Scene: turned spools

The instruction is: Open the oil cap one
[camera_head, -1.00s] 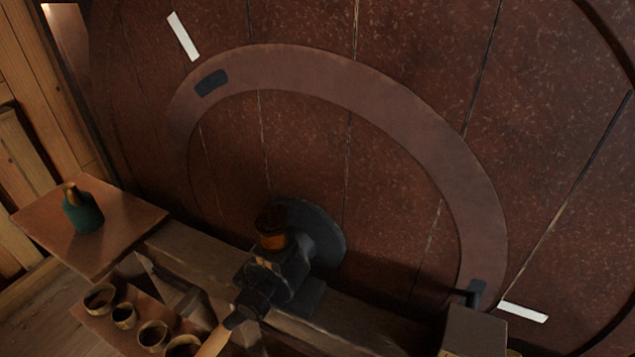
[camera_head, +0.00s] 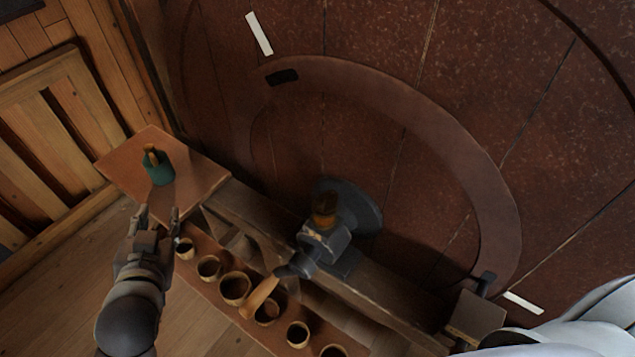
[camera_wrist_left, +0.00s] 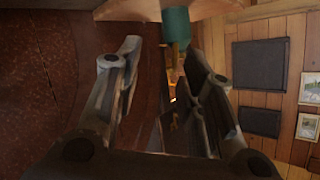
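An orange-brown cap (camera_head: 325,209) sits on top of the dark metal bearing block (camera_head: 325,243), in front of the big reddish-brown wheel. I cannot tell whether this cap is open or shut. A teal bottle (camera_head: 159,171) with a brown top stands on the small wooden shelf at the left; its teal body also shows at the top of the left wrist view (camera_wrist_left: 177,24). My left gripper (camera_head: 159,211) is open and empty, just in front of the shelf and short of the bottle. It is well left of the cap. My right gripper is not in view.
A row of several round wooden cups (camera_head: 235,288) lies along a lower board in front of the beam. A wooden handle (camera_head: 260,297) sticks out from the bearing block over them. The wheel (camera_head: 480,110) fills the back. Open floor lies at lower left.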

